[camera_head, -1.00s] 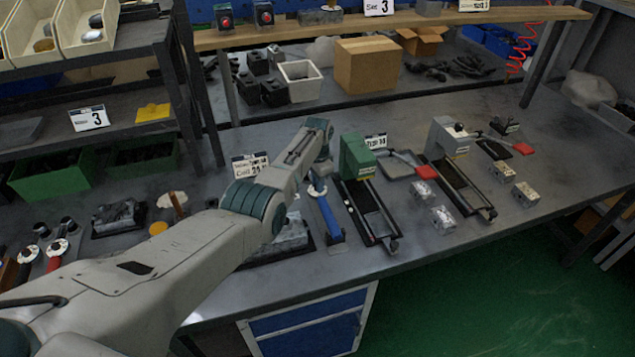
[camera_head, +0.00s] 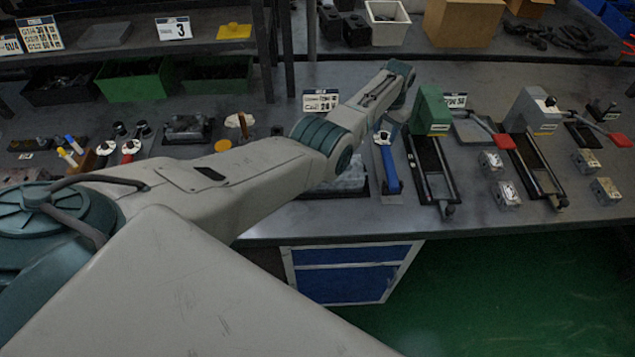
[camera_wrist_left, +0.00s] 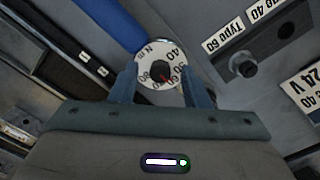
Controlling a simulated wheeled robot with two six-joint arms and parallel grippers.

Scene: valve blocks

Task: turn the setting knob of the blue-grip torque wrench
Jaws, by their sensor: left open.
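The blue-grip torque wrench (camera_head: 391,172) lies on the bench, its white dial end pointing toward the back. In the left wrist view its blue grip (camera_wrist_left: 112,22) runs to the upper left. The white numbered dial with its dark setting knob (camera_wrist_left: 160,71) faces the camera. My left gripper (camera_wrist_left: 159,80) is open, with one blue finger on each side of the dial. Whether the fingers touch the dial cannot be told. In the head view the left wrist hangs over the dial end and partly hides the gripper. My right gripper is not in view.
A green-topped fixture (camera_head: 431,112) stands just right of the wrench, with a grey-topped one (camera_head: 531,112) farther right. Small metal blocks (camera_head: 507,194) lie near them. Red-grip tools (camera_head: 129,151) lie left. A sign (camera_head: 320,101) stands behind my arm.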

